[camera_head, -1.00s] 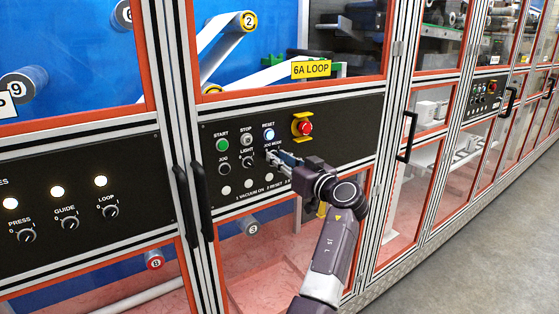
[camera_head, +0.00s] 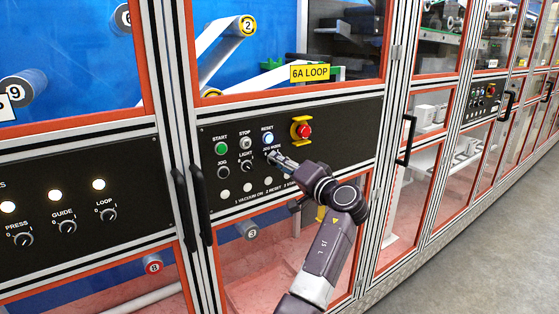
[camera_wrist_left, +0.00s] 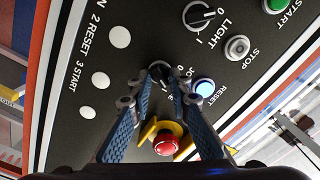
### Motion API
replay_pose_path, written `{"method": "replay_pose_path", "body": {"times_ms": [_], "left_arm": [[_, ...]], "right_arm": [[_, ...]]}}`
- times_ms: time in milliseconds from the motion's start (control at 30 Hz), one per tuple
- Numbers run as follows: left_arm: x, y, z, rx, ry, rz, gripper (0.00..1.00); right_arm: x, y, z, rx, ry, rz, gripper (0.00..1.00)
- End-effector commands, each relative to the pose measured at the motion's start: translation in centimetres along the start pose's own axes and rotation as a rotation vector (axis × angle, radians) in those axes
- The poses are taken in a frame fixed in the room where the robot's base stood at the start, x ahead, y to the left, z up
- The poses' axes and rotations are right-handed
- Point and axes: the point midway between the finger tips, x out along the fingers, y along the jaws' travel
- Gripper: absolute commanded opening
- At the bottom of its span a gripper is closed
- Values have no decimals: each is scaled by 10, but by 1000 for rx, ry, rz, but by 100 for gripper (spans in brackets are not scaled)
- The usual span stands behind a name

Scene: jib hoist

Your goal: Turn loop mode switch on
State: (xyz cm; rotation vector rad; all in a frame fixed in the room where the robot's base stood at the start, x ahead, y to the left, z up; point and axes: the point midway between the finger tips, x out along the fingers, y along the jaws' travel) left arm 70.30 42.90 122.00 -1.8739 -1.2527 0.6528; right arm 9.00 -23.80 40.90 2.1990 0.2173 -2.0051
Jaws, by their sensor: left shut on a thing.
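The switch under the "MODE" label (camera_wrist_left: 161,72) is a small dark round knob on the black panel below the "6A LOOP" sign. In the wrist view it sits between my left fingertips (camera_wrist_left: 161,90), which are shut on its sides. In the head view my left gripper (camera_head: 274,157) reaches this knob from the lower right and mostly hides it. The knob's pointer direction is hard to tell. A separate knob labelled LOOP (camera_head: 108,214) is on the left panel, apart from the gripper. My right gripper is not in view.
Near the gripper are the lit blue RESET button (camera_head: 268,138), the LIGHT knob (camera_head: 246,166) and the red emergency stop (camera_head: 304,131) on its yellow base. Black door handles (camera_head: 180,205) stand out left of the panel. The floor at right is clear.

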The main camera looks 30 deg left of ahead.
Motion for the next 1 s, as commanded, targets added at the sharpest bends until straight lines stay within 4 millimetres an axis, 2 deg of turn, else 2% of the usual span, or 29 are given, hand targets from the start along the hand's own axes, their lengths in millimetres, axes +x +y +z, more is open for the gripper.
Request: {"method": "replay_pose_path", "body": {"times_ms": [500,733,1000], "left_arm": [[1,2,3,448,-7,5,0],[1,4,5,565,-9,7,0],[1,6,7,623,-11,9,0]], "right_arm": [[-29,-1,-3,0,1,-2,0],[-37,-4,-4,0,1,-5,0],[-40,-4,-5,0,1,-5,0]]}}
